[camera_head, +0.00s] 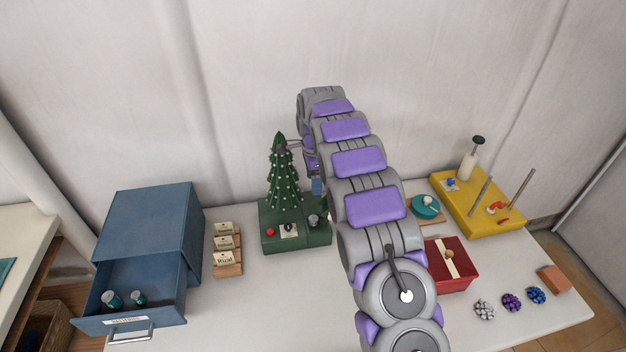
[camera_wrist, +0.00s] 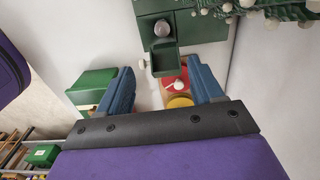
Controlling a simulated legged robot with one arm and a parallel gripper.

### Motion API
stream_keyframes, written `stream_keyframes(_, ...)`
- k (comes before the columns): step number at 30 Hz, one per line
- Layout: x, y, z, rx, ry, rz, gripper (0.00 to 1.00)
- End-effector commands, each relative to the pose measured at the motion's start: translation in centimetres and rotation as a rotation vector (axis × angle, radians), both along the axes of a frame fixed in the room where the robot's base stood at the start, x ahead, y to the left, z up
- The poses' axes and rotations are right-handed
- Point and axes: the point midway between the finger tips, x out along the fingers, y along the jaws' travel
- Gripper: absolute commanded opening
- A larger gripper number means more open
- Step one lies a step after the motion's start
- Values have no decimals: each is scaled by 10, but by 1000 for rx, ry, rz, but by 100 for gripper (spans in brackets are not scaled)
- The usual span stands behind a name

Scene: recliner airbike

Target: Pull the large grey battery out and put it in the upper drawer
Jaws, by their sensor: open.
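A green base (camera_head: 268,239) with a small decorated tree (camera_head: 283,178) stands at the back middle of the table. A grey rounded piece (camera_head: 314,220), possibly the large grey battery, sits upright at the base's right side. A grey round end also shows on the green block in the wrist view (camera_wrist: 162,28). My gripper (camera_wrist: 162,90) is open with nothing between its blue fingers. In the head view it is by the tree's right side, largely hidden by my arm. A blue cabinet (camera_head: 153,216) at left has an open drawer (camera_head: 172,306) holding two small teal-and-silver cylinders.
Small labelled card stands (camera_head: 227,262) lie between cabinet and tree base. Right of my arm are a red box (camera_head: 459,280), a teal round piece (camera_head: 426,206), a yellow board (camera_head: 489,222) with upright rods, several coloured clusters and an orange block (camera_head: 554,279). The front middle table is clear.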

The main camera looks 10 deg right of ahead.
Motion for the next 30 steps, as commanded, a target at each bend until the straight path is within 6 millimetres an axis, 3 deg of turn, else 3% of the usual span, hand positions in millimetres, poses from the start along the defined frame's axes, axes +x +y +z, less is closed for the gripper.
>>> stream_keyframes(8, 5, 1, -19, 3, -4, -22, 66)
stream_keyframes(30, 4, 0, -148, 3, -1, -21, 66)
